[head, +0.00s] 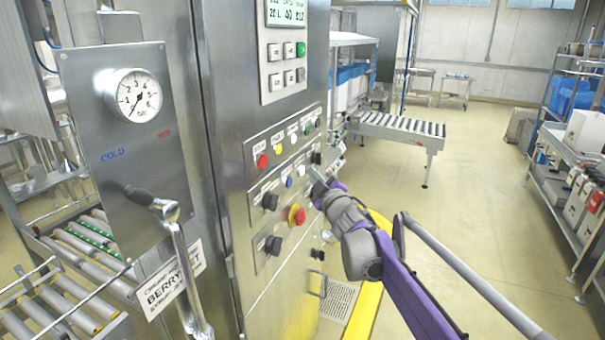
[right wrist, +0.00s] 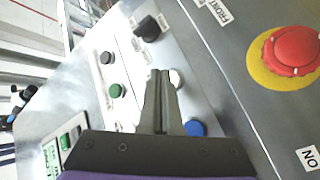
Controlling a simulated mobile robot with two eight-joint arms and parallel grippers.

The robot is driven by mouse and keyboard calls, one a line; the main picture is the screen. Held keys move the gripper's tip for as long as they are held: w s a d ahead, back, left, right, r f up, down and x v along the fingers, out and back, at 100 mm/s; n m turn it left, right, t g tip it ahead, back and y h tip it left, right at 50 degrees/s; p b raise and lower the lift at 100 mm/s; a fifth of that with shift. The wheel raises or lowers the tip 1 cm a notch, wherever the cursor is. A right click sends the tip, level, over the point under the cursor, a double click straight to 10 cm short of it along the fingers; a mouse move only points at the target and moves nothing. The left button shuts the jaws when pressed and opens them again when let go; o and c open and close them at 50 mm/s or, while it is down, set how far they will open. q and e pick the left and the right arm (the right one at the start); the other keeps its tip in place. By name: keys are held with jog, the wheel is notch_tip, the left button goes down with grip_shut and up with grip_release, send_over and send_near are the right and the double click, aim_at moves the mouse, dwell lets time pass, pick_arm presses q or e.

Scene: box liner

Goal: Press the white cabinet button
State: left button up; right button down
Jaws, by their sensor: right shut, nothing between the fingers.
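The white button (head: 301,170) sits on the steel cabinet's control panel, between a blue button (head: 289,182) and a black knob (head: 316,158). In the right wrist view the white button (right wrist: 177,78) shows just right of my fingertips, with the blue button (right wrist: 196,128) below it. My right gripper (head: 318,181) is at the panel, just right of the white button in the head view. In the right wrist view my right gripper (right wrist: 160,74) is shut and empty, its fingers partly covering the panel. I cannot tell whether the tips touch. My left gripper is out of view.
A red emergency button (head: 298,215) on a yellow base sits below my right gripper. Red (head: 262,161), yellow (head: 279,149) and green (head: 307,128) buttons line the row above. A roller conveyor (head: 400,127) stands behind. Floor at right is open.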

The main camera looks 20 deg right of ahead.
jog(key=shift+s+d, duration=0.15)
jog(key=shift+s, duration=0.05)
jog(key=shift+s+d+b, duration=0.95)
jog(key=shift+s+d, duration=0.65)
jog(key=shift+s, duration=0.3)
